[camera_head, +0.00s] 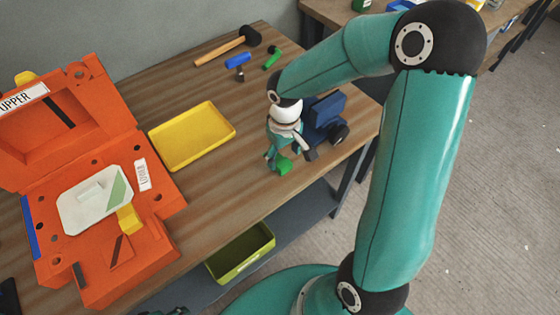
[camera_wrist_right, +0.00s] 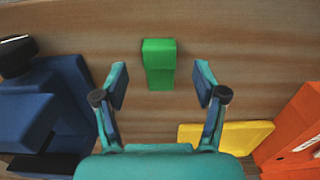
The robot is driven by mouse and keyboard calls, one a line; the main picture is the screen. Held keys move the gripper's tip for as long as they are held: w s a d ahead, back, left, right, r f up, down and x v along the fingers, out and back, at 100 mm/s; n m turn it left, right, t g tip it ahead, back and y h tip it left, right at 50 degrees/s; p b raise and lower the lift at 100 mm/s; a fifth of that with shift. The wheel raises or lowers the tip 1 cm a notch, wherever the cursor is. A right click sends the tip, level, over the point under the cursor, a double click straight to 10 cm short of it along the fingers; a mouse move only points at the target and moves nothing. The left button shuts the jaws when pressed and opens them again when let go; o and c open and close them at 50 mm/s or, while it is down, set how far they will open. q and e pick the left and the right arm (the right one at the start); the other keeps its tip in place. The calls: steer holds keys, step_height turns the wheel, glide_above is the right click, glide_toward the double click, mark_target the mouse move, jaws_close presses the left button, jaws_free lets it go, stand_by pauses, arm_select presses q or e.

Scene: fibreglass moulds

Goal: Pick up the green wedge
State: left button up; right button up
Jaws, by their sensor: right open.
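The green wedge (camera_head: 285,166) lies on the wooden bench near its front edge, partly hidden by my right gripper (camera_head: 279,156). In the right wrist view the wedge (camera_wrist_right: 158,66) sits between the two fingers of my right gripper (camera_wrist_right: 161,80), near fingertip level. Bare bench shows between the wedge and each finger. The right gripper is open, pointing down, and holds nothing. My left gripper is not in view.
A dark blue device (camera_head: 323,118) stands right beside my right gripper. A yellow tray (camera_head: 192,136) and an orange mould (camera_head: 110,215) lie to the left. A mallet (camera_head: 228,46), a blue-headed tool (camera_head: 238,61) and a green-handled tool (camera_head: 272,58) lie behind. A green bin (camera_head: 240,252) sits below.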

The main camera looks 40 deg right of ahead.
mark_target(283, 163)
step_height(283, 163, down, 4)
steer(key=shift+w, duration=0.15)
steer(key=c, duration=1.2)
steer(key=shift+r, duration=0.1)
steer(key=shift+c, duration=0.2)
